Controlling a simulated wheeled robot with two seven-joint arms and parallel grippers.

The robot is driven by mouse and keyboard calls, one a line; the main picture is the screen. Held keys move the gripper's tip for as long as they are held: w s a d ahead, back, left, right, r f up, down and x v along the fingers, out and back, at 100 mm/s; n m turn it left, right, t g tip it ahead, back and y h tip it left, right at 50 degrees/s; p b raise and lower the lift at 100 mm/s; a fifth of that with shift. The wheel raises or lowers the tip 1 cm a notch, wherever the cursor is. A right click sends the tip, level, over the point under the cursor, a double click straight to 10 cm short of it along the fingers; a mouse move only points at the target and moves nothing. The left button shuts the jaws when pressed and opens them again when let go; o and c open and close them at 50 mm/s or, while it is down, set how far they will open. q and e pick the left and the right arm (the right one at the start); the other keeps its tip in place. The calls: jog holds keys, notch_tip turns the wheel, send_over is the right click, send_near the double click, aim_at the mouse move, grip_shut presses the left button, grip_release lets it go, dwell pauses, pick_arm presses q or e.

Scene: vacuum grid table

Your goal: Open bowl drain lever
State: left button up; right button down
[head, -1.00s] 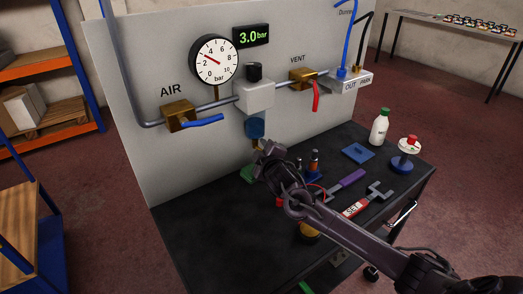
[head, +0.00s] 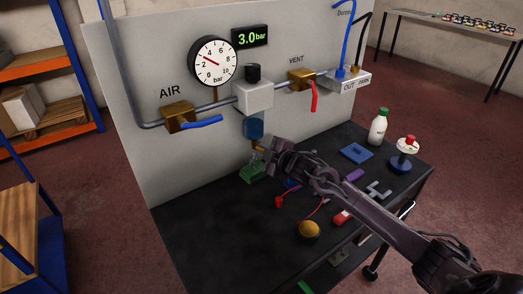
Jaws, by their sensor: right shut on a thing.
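The blue bowl (head: 254,128) hangs under the white regulator block (head: 254,96) on the grey panel. Its small brass drain lever (head: 258,149) is just below the bowl, partly hidden by my gripper. My right gripper (head: 270,158) is at the lever, coming from the lower right. It is shut on the drain lever, though its fingertips are small and dark. My left gripper is not in view.
A green block (head: 252,173) stands under the drain. The blue air lever (head: 202,122) and red vent lever (head: 315,96) are on the pipe above. The front left of the table is clear.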

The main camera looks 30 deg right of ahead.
dwell(0.3)
jog(key=c, duration=1.5)
grip_release()
jog(key=shift+s, duration=0.1)
jog(key=shift+s+d, duration=0.1)
jog(key=shift+s, duration=0.25)
jog(key=v, duration=0.7)
jog(key=shift+b, duration=0.4)
jog(key=shift+r, duration=0.15)
